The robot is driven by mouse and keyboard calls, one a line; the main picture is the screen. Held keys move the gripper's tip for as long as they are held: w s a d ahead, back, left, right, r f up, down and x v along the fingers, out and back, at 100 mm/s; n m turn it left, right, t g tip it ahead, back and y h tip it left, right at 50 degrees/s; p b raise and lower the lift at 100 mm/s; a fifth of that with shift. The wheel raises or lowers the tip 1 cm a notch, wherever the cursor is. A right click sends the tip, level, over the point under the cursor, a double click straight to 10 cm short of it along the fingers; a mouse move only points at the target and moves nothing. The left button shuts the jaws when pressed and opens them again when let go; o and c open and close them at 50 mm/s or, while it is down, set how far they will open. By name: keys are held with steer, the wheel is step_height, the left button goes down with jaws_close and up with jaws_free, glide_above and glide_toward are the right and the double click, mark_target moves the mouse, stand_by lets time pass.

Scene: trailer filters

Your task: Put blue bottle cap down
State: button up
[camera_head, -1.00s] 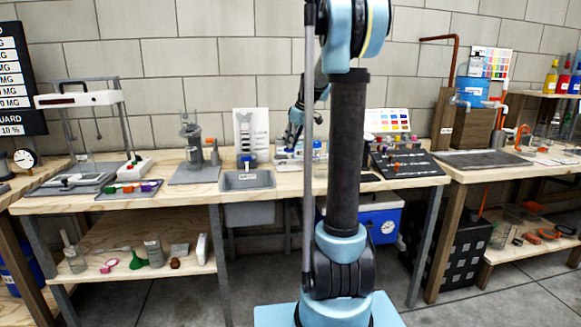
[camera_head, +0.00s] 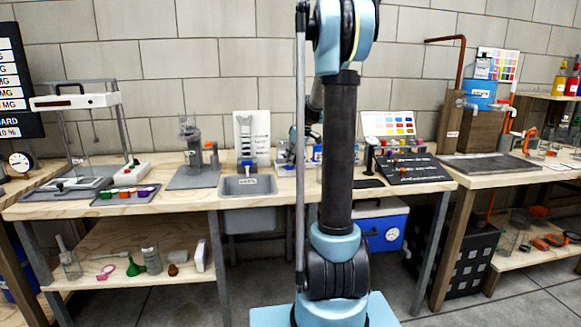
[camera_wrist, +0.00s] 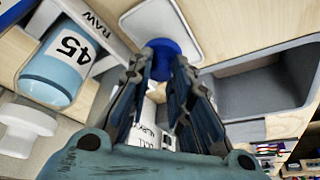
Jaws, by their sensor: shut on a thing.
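The blue bottle cap (camera_wrist: 159,55) is between my gripper's fingertips (camera_wrist: 163,66) in the wrist view. My gripper is shut on it. Beyond the cap is a small white plate with rounded corners (camera_wrist: 187,20), lying on the wooden bench top. The cap overlaps the plate in the picture; I cannot tell whether they touch. In the head view my arm's column hides my gripper and the cap.
Right of my gripper is a grey basin (camera_wrist: 228,98), also set in the bench in the head view (camera_head: 234,187). To the left is a blue-white container marked 45 (camera_wrist: 65,62). A white object with a printed label (camera_wrist: 148,125) shows between the fingers.

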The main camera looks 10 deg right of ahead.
steer(key=shift+f, duration=1.35)
steer(key=o, duration=0.9)
steer(key=shift+c, duration=0.2)
steer(key=shift+r, duration=0.1)
steer(key=v, duration=1.2)
steer(key=s+a+f+m, duration=0.2)
steer(key=s+a, duration=0.1)
steer(key=s, duration=0.8)
steer(key=s+f+m+h, duration=0.1)
steer(key=s+f+m, duration=0.1)
steer(key=s+f, duration=0.4)
steer(key=s+f+m+h, duration=0.1)
steer(key=s+f, duration=0.5)
steer(key=s, duration=0.7)
steer(key=s+f+m+g+h, duration=0.1)
steer(key=s+f+m, duration=0.2)
steer(key=s+f, duration=0.3)
steer(key=s, duration=0.4)
steer(key=shift+s+a+m, duration=0.3)
steer(key=shift+a+m, duration=0.05)
steer(key=shift+m, duration=0.05)
